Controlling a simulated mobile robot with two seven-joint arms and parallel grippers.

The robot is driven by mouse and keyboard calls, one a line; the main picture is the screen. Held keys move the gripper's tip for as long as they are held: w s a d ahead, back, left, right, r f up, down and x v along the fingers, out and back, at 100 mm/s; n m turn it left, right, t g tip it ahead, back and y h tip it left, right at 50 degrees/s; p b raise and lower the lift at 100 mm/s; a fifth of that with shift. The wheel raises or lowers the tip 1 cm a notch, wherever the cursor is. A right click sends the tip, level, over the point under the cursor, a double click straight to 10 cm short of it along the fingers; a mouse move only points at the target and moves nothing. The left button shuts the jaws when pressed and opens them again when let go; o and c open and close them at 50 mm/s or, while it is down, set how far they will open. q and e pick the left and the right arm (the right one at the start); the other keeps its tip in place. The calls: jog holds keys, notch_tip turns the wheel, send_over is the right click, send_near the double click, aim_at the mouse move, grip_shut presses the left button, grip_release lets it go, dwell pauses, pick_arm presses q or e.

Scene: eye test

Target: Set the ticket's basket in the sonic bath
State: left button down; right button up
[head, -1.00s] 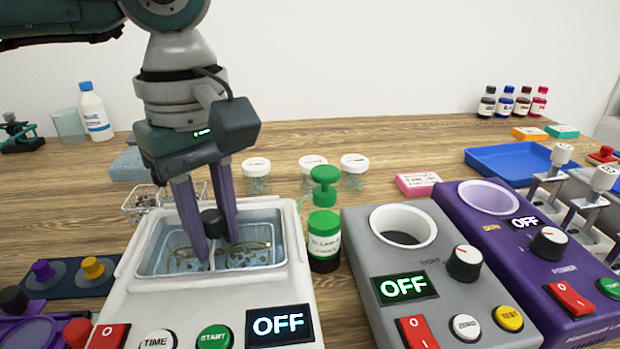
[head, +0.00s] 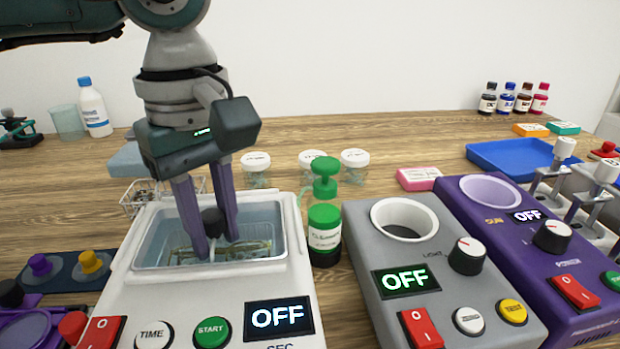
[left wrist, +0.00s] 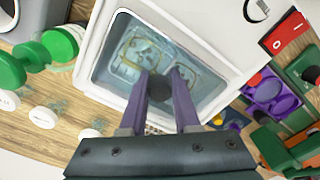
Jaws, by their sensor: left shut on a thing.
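The sonic bath (head: 128,290) is a white box with an open tank of bluish liquid, in front of me at the left; its display reads OFF. A wire basket (head: 262,247) with a dark knob (head: 212,221) is inside the tank. It also shows in the left wrist view (left wrist: 128,66), with thin gold-coloured frames in it. My left gripper (head: 218,242) points down into the tank and is shut on the basket's knob. I cannot tell whether the basket touches the tank floor. No ticket is readable. My right gripper is not in view.
Another wire basket (head: 138,196) stands behind the bath at the left. A green pump bottle (head: 324,228) stands close at its right, then a grey device (head: 440,315) and a purple one (head: 480,225). White-lidded jars (head: 313,160) stand behind. Open wood lies beyond them.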

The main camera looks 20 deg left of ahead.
pick_arm(q)
jog(key=shift+f, duration=0.2)
jog(key=shift+c, duration=1.2)
grip_release()
jog(key=shift+r, duration=0.15)
jog(key=shift+r+p, duration=1.9)
jog(key=shift+r, duration=1.05)
